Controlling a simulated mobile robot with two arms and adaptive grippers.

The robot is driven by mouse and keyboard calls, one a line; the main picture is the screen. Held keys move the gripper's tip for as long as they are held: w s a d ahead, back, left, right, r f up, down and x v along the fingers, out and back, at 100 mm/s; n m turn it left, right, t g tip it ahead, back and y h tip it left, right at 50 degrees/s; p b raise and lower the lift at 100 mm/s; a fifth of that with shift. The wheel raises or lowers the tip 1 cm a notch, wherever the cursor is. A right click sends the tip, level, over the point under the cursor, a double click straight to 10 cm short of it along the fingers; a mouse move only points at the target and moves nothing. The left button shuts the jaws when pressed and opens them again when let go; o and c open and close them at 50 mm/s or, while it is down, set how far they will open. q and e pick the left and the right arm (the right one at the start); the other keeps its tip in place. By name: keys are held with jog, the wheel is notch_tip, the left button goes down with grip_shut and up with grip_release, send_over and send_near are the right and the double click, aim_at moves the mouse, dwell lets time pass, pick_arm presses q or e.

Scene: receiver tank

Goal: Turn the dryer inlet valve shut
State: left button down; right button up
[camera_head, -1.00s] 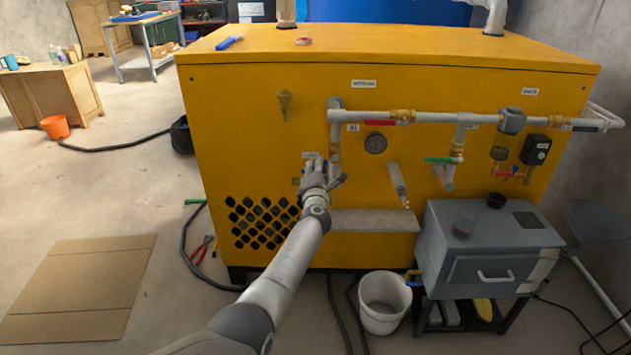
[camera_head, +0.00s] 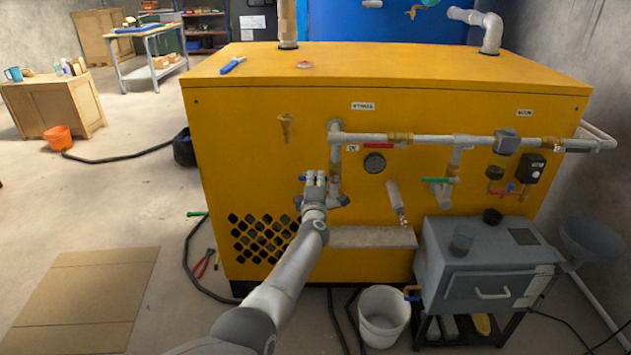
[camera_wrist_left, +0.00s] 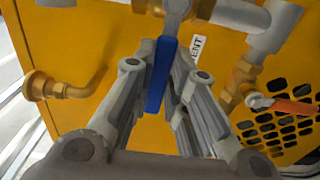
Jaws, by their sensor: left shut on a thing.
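My left gripper (camera_head: 314,180) is at the yellow cabinet's front, beside the lower end of the left vertical pipe. In the left wrist view, its fingers (camera_wrist_left: 168,60) are shut on a blue valve handle (camera_wrist_left: 157,82), which runs lengthwise between them. A small blue part also shows left of the gripper (camera_head: 302,178) in the head view. A white label by the handle (camera_wrist_left: 196,46) shows only the letters "ENT" clearly. I cannot tell from the labels whether this is the dryer inlet valve. My right gripper is not in view.
A red handle (camera_head: 378,146) and a green handle (camera_head: 437,180) sit on the pipework to the right. A gauge (camera_head: 374,163) and a slanted grey pipe (camera_head: 396,200) are nearby. A grey ledge (camera_head: 372,238), white bucket (camera_head: 383,312) and grey box (camera_head: 490,265) stand below.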

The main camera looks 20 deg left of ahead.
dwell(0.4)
pick_arm(q)
jog(key=c, duration=1.4)
grip_release()
